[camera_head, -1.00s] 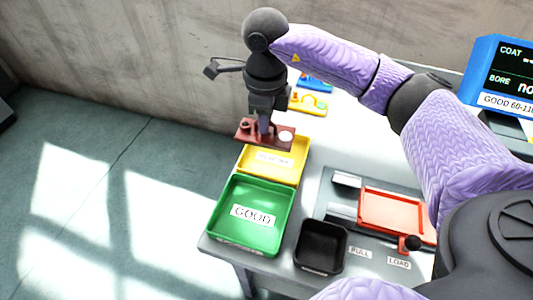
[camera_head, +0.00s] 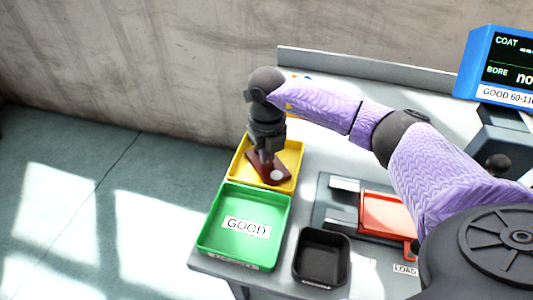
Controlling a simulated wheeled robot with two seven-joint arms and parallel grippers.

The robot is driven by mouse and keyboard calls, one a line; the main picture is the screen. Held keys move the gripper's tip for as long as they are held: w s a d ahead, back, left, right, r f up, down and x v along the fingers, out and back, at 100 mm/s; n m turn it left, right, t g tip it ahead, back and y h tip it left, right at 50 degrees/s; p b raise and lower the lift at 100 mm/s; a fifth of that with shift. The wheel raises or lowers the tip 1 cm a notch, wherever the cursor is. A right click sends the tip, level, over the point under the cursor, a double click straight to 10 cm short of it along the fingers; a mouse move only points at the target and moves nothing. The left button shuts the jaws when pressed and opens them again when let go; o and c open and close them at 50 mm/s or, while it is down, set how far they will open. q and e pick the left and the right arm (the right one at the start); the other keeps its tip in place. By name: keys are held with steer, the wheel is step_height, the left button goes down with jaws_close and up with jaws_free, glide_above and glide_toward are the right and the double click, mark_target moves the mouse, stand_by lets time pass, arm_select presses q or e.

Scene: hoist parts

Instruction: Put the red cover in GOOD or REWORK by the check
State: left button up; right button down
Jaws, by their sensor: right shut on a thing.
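The red cover (camera_head: 272,172) is a dark red plate with a pale round spot. My right gripper (camera_head: 266,154) is shut on it and points down, holding it tilted over or inside the yellow tray (camera_head: 295,160); whether it touches the tray floor cannot be told. The yellow tray's label is hidden behind the gripper and cover. The green GOOD tray (camera_head: 212,240) stands in front of the yellow one and is empty. The blue check display (camera_head: 465,78) shows COAT and BORE lines, cut off at the right, over a strip reading GOOD 60-11. My left gripper is not in view.
A black bin (camera_head: 321,281) stands right of the green tray. A grey fixture (camera_head: 323,212) with an orange-red tray (camera_head: 383,215) lies further right, partly behind my arm. A LOAD label (camera_head: 404,270) is at the front. The table's left edge drops to the floor.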

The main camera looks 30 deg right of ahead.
steer(key=c, duration=0.8)
jaws_free()
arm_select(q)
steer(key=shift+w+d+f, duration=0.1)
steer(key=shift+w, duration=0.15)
arm_select(e)
steer(key=shift+o, duration=0.4)
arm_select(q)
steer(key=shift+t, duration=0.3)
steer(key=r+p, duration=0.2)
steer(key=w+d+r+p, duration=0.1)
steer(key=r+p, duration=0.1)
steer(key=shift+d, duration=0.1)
arm_select(e)
step_height(320, 180, up, 12)
steer(key=shift+r, duration=0.1)
